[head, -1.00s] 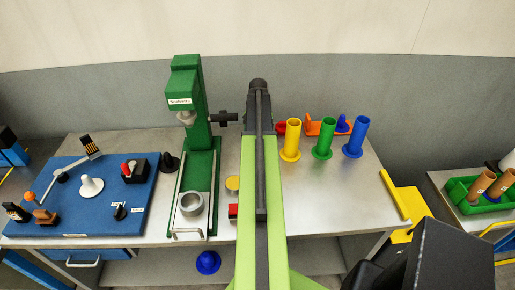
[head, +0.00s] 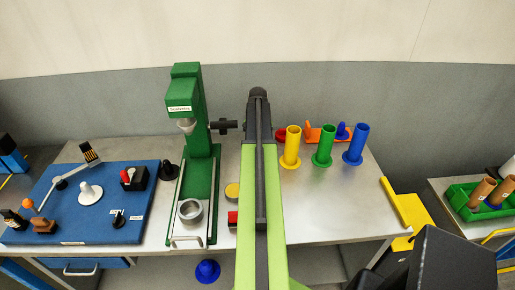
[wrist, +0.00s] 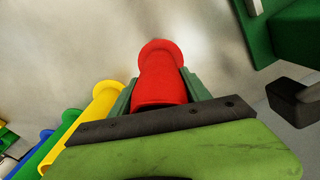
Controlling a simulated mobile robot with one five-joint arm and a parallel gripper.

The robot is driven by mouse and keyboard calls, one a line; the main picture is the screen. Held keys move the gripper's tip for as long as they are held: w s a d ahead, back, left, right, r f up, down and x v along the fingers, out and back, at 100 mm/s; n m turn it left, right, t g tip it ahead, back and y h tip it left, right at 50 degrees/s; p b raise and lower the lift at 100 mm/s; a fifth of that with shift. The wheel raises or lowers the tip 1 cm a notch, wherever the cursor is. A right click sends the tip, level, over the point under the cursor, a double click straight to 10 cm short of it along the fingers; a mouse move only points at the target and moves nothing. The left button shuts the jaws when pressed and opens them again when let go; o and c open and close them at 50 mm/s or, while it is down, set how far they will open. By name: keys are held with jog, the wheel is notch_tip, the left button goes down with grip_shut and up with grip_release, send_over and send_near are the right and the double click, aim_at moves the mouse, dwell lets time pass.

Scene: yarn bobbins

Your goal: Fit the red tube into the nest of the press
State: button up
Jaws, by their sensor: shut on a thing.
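The red tube (wrist: 160,80) is between the fingers of my gripper (wrist: 158,78) in the wrist view, its flanged end pointing away from the camera. My gripper is shut on it. The green press (head: 188,95) stands left of my arm. Its nest appears to be the grey metal ring (head: 190,211) on the front of the press base, open at the top and empty as far as I can see. The tube is well away from it.
Yellow (head: 291,148), green (head: 323,146) and blue (head: 356,146) tubes stand upright right of my arm. An orange holder (head: 318,133) is behind them. A dark handle (head: 224,126) sticks out from the press towards my arm. A blue board (head: 75,215) with fixtures lies at left.

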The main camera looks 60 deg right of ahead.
notch_tip(320, 180, up, 10)
jog(key=p, duration=1)
jog(key=s+a+r+p, duration=0.1)
jog(key=s+r+p, duration=0.1)
jog(key=s, duration=0.6)
jog(key=s+a+r+p, duration=0.1)
jog(key=s+r+p, duration=0.1)
jog(key=s, duration=0.5)
jog(key=shift+s+r+p, duration=0.3)
jog(key=shift+s+r, duration=0.1)
